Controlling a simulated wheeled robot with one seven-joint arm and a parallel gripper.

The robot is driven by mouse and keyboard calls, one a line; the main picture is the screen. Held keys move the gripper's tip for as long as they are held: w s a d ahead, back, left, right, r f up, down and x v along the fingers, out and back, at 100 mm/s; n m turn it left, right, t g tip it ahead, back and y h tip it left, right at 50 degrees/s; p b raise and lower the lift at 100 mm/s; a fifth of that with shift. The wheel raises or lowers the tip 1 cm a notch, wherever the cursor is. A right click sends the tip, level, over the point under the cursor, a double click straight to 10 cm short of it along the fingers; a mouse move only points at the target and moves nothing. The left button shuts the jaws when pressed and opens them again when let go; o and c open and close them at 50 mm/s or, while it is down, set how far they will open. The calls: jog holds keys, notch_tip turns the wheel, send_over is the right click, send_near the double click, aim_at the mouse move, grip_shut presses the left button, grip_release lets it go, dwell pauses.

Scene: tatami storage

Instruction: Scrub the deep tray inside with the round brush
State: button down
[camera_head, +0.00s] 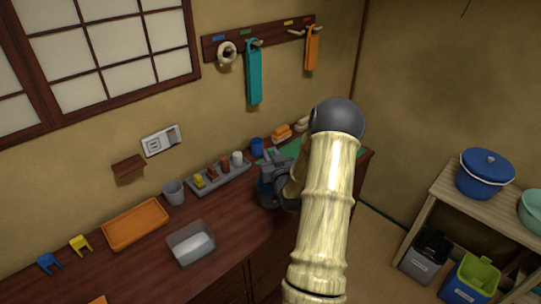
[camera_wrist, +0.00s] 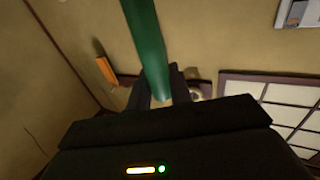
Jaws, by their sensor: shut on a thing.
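A grey, box-shaped tray (camera_head: 191,243), which looks like the deep tray, stands on the dark wooden counter; its open inside faces up and looks empty. My gripper (camera_head: 272,163) is at the counter's far right part, up and to the right of that tray and apart from it. In the wrist view my gripper (camera_wrist: 158,92) is shut on a green rod, seemingly the round brush's handle (camera_wrist: 148,40). No brush head can be made out in either view. My arm hides part of the counter around the gripper.
An orange tray (camera_head: 137,224), a grey cup (camera_head: 173,191) and a grey rack (camera_head: 219,177) of small items line the counter's back. A blue cup (camera_head: 257,147) is near my gripper. Towels hang on the wall rail. A shelf with a blue pot (camera_head: 484,175) stands right.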

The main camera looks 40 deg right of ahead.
jog(key=shift+f+b, duration=0.3)
jog(key=shift+a, duration=0.15)
jog(key=shift+a, duration=0.4)
jog(key=shift+s+d, duration=0.6)
jog(key=shift+d, duration=0.05)
jog(key=shift+x, duration=0.75)
jog(key=shift+w, duration=0.1)
jog(key=shift+w+a, duration=0.35)
jog(key=shift+a, duration=0.15)
jog(key=shift+s, duration=0.1)
